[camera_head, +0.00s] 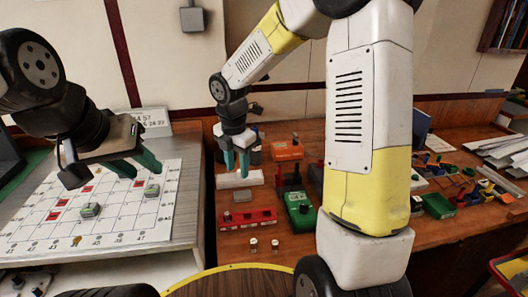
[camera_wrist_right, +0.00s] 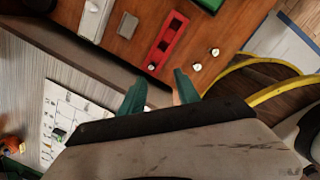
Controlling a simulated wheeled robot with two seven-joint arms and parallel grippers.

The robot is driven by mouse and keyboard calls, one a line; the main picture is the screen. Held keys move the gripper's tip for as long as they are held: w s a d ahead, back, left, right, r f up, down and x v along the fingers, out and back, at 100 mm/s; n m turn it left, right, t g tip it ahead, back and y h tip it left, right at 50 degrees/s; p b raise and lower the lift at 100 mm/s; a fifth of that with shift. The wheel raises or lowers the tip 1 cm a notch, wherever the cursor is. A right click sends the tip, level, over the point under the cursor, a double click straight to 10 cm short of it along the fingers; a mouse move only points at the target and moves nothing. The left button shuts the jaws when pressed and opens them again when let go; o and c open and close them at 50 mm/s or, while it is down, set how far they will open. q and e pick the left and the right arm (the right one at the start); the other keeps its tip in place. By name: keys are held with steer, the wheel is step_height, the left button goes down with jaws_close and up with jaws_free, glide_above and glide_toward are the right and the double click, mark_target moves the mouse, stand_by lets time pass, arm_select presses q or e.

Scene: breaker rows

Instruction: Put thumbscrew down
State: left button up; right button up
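Two small pale thumbscrews stand side by side on the brown bench, a left one (camera_head: 253,243) and a right one (camera_head: 275,245). Both also show in the right wrist view, one nearer the fingers (camera_wrist_right: 197,67) and one farther (camera_wrist_right: 214,51). A red slotted rail (camera_head: 248,218) lies behind them, with a small pale knob at its left end. My right gripper (camera_head: 237,163) hangs fingers down above the back left of the bench, its fingers apart with nothing seen between them.
The white numbered board (camera_head: 120,210) carries several small blocks on the grey left table. A green block (camera_head: 300,212), an orange block (camera_head: 287,151) and a white bar (camera_head: 239,179) lie on the bench. Papers and coloured parts crowd the right side. My right arm hides the bench middle.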

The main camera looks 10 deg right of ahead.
steer(key=s+d+r+m+t+y, duration=0.1)
steer(key=s+d+r+m, duration=0.4)
steer(key=m, duration=0.8)
steer(key=s+d+r+m+t+y, duration=0.1)
steer(key=s+d+r+m+t, duration=0.3)
steer(key=s+r+m, duration=0.6)
steer(key=s+m, duration=0.3)
steer(key=s, duration=0.1)
steer(key=shift+d+r, duration=0.3)
steer(key=shift+d, duration=0.05)
